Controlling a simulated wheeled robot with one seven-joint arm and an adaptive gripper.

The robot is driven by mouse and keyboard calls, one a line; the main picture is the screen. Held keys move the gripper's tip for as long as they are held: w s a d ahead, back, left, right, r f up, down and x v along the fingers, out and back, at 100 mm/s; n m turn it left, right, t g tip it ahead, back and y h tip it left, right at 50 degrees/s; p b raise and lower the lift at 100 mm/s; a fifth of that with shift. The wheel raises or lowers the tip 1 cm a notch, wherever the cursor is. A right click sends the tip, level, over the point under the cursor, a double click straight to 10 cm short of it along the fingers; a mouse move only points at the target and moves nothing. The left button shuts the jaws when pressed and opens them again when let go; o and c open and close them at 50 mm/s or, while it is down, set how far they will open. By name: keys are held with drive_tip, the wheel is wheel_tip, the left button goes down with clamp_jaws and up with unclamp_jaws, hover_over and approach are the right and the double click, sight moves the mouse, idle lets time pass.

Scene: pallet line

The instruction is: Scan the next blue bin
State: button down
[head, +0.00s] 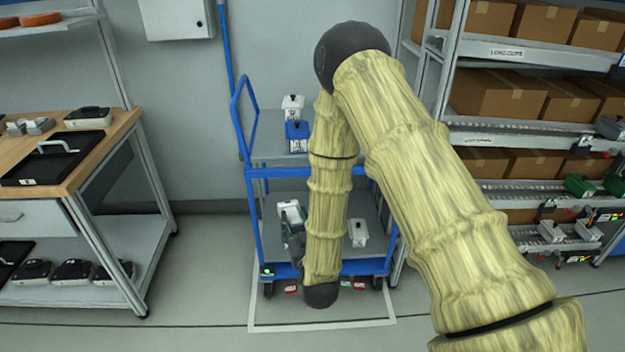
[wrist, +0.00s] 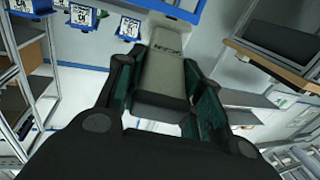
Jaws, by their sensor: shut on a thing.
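My gripper (wrist: 160,68) is shut on a grey-white hand scanner (wrist: 162,85), gripping its body between two dark green fingers. In the head view my gripper (head: 295,240) and the pale scanner (head: 289,211) are low at the left side of the blue cart (head: 246,150), partly hidden by my arm. A blue bin (head: 297,137) with a white label stands on the cart's upper shelf. Several labelled blue bins (wrist: 130,28) show at the upper left of the wrist view, apart from the scanner. My arm hides part of the upper shelf.
A white bin (head: 292,107) stands behind the blue bin, and another white bin (head: 358,232) is on the lower shelf. A workbench (head: 108,142) is at left, with a black tray (head: 50,168). Racks with cardboard boxes (head: 537,25) stand at right. Floor between bench and cart is clear.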

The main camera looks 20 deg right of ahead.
drive_tip(key=w+d+r+m+t+h+b, duration=0.1)
drive_tip(key=w+d+r+h+b, duration=0.1)
drive_tip(key=w, duration=0.9)
drive_tip(key=w+d+r+m+t+h+b, duration=0.1)
drive_tip(key=w+d+b, duration=0.3)
drive_tip(key=w, duration=0.6)
drive_tip(key=shift+w+d+r+t+h+b, duration=0.35)
drive_tip(key=shift+d+r+h, duration=0.25)
drive_tip(key=shift+d, duration=0.65)
drive_tip(key=shift+w+d+b, duration=0.15)
drive_tip(key=shift+w+b, duration=0.25)
drive_tip(key=shift+w, duration=0.2)
idle(0.5)
drive_tip(key=shift+s, duration=0.1)
drive_tip(key=s+a, duration=0.2)
drive_tip(key=s, duration=0.5)
drive_tip(key=shift+s+p, duration=0.3)
drive_tip(key=shift+p, duration=0.15)
idle(0.4)
